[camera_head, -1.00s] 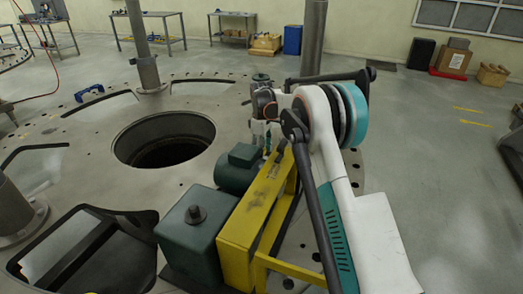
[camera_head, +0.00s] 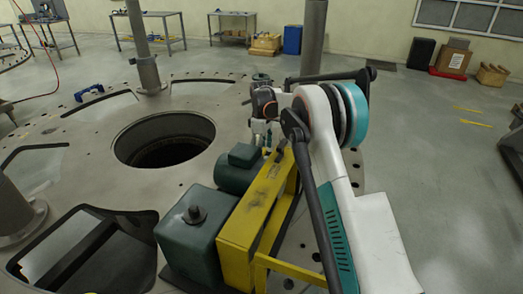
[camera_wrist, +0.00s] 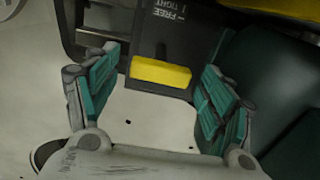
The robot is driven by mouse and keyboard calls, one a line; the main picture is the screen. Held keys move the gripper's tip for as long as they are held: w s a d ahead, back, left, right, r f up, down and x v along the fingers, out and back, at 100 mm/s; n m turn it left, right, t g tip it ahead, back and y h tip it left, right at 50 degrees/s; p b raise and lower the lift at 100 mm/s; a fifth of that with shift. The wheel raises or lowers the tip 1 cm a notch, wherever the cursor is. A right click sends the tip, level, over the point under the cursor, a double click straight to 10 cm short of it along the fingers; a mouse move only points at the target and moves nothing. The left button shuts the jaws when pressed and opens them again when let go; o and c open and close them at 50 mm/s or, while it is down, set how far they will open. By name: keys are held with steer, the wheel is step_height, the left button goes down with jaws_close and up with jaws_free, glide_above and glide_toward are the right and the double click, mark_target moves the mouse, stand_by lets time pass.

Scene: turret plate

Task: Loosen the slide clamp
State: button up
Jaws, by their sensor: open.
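In the wrist view, a yellow handle bar (camera_wrist: 160,73) sits on a dark panel (camera_wrist: 172,35) marked "FREE" and "TIGHT"; it looks like the slide clamp's handle. My gripper (camera_wrist: 160,64) is open, with one teal-padded finger on each side of the bar. There is a gap on both sides, and I see no contact. In the head view, my gripper (camera_head: 262,135) hangs beyond the yellow frame, small and partly hidden. The clamp handle cannot be made out there.
A yellow guard (camera_head: 250,220) with a green motor (camera_head: 238,172) and green box (camera_head: 197,225) stands close to my arm. A round hole (camera_head: 165,140) opens in the plate. Dark green housing (camera_wrist: 275,85) lies right of the fingers.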

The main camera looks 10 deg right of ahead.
step_height(320, 180, up, 12)
steer(key=shift+f, duration=0.15)
stand_by(0.5)
steer(key=s+r+m+t+b, duration=0.25)
steer(key=s+r, duration=0.35)
steer(key=s, duration=0.6)
steer(key=s+r+m+t+b, duration=0.1)
steer(key=s+r+m, duration=0.2)
steer(key=s+r, duration=0.55)
steer(key=s+f+m+t, duration=0.1)
steer(key=s+f, duration=0.3)
steer(key=s, duration=0.5)
steer(key=s+f+m+t+b, duration=0.1)
steer(key=s+f+m, duration=0.1)
steer(key=s+f, duration=0.3)
steer(key=s+f+m+t+b, duration=0.1)
steer(key=s+f, duration=0.4)
steer(key=s, duration=0.7)
steer(key=shift+s+f+m+t, duration=0.15)
steer(key=shift+s+m+t, duration=0.2)
steer(key=shift+m, duration=0.4)
steer(key=shift+d, duration=0.1)
